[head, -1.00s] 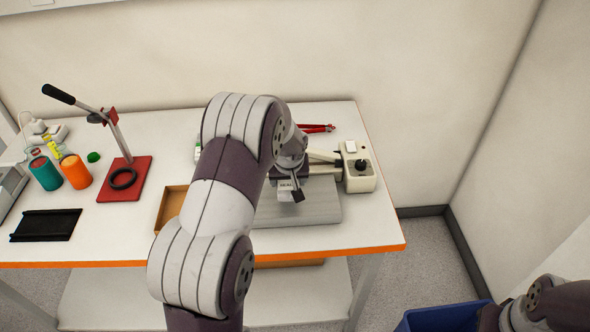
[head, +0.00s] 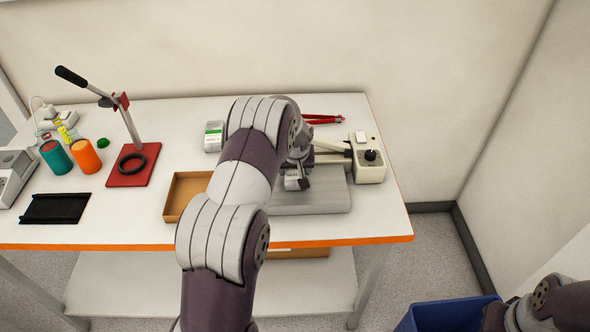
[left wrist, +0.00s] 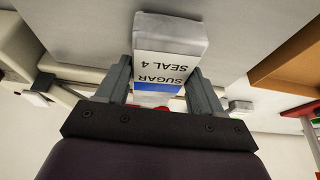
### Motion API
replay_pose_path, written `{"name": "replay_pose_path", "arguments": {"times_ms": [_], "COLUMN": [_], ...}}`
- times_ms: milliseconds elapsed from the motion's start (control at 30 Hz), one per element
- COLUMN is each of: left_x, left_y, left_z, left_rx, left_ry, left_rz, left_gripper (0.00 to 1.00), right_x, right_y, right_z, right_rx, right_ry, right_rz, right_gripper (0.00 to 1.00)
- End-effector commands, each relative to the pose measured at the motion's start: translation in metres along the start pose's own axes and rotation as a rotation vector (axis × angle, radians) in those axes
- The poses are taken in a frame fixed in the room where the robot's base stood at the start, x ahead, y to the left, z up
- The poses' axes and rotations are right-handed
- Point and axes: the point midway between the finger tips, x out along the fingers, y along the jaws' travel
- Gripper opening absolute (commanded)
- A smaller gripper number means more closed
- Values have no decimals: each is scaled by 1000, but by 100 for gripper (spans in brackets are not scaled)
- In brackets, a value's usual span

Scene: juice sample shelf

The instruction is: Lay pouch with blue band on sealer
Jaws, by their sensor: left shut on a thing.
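The white pouch with a blue band and the print "SUGAR SEAL 4" (left wrist: 168,62) is between the two fingers of my left gripper (left wrist: 162,92) in the left wrist view. The gripper is shut on it. In the head view my left gripper (head: 297,172) is above the grey plate of the sealer (head: 325,196), close to its cream arm and control box (head: 368,166). The pouch is mostly hidden there by the wrist and fingers. I cannot tell whether it touches the plate. My right gripper is not in view.
An open cardboard tray (head: 186,193) stands left of the plate. A white pack with a green band (head: 214,136) and red-handled pliers (head: 322,119) lie behind. A red-based lever press (head: 132,170), orange jar (head: 86,156) and black tray (head: 55,208) are farther left. A blue bin (head: 440,316) is below right.

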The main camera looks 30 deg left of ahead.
Motion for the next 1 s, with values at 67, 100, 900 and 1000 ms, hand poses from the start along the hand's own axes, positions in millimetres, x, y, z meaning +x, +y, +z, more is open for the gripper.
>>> {"name": "replay_pose_path", "arguments": {"times_ms": [67, 100, 900, 1000], "left_x": [5, 5, -4, -23], "left_y": [0, 0, 0, 0], "left_z": [1, 2, 2, 2], "left_rx": [0, 0, 1, 0], "left_ry": [2, 2, 2, 5], "left_rz": [1, 0, 0, 1], "left_gripper": [22, 15, 95, 95], "right_x": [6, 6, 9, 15], "right_y": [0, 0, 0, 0], "right_z": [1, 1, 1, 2], "right_rx": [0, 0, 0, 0], "right_ry": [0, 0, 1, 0], "right_rz": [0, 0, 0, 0], "right_gripper": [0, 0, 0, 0]}}
